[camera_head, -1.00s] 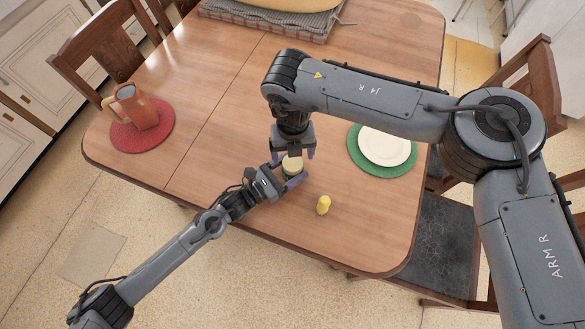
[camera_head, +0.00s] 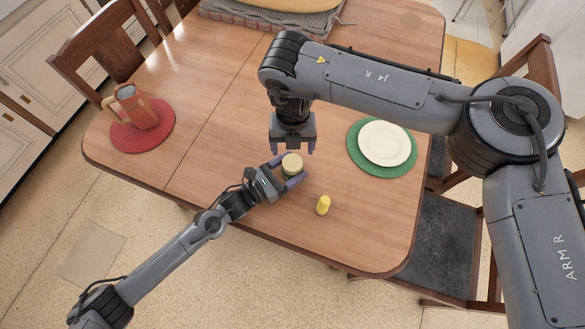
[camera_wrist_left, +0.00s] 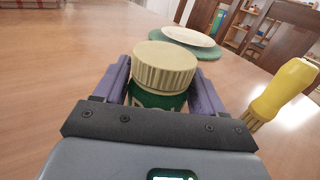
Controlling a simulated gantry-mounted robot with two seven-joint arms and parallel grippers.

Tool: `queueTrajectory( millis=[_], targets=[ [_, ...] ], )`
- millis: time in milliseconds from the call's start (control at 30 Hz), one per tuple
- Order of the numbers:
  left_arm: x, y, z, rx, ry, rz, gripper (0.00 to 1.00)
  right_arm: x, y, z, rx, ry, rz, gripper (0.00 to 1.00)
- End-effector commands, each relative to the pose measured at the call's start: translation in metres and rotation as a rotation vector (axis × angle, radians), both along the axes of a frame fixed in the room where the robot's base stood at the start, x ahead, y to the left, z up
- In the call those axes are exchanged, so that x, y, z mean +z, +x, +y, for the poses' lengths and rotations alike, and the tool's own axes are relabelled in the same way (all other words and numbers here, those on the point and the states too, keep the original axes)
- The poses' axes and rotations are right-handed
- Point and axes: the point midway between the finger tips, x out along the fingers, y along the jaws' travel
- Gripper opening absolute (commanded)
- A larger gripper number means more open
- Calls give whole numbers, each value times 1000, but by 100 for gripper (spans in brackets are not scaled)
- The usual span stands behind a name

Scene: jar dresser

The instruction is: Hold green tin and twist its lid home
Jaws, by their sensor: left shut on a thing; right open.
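The green tin (camera_wrist_left: 158,100) stands upright on the table with a cream ridged lid (camera_wrist_left: 165,66) on top. In the head view the lid (camera_head: 292,163) hides most of the tin. My left gripper (camera_head: 284,173) is shut around the tin's sides, with its purple fingers on either side of it, as the left wrist view (camera_wrist_left: 164,92) also shows. Whether the lid is fully seated cannot be told. My right gripper (camera_head: 293,149) is open and empty, pointing down, apart from the lid and just behind it.
A white plate (camera_head: 384,144) lies on a green mat (camera_head: 357,166) at the right. The table middle (camera_head: 220,130) is clear.

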Motion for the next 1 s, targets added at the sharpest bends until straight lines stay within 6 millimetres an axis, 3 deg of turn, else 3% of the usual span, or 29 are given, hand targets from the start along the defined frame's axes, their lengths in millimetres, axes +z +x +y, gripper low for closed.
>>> queueTrajectory(
  millis=[533,1000],
  targets=[
    [0,0,0,0,0,0,0,-65,0,0,0,0,2,80],
    [0,0,0,0,-1,-1,0,-75,0,0,0,0,0,80]
  ],
)
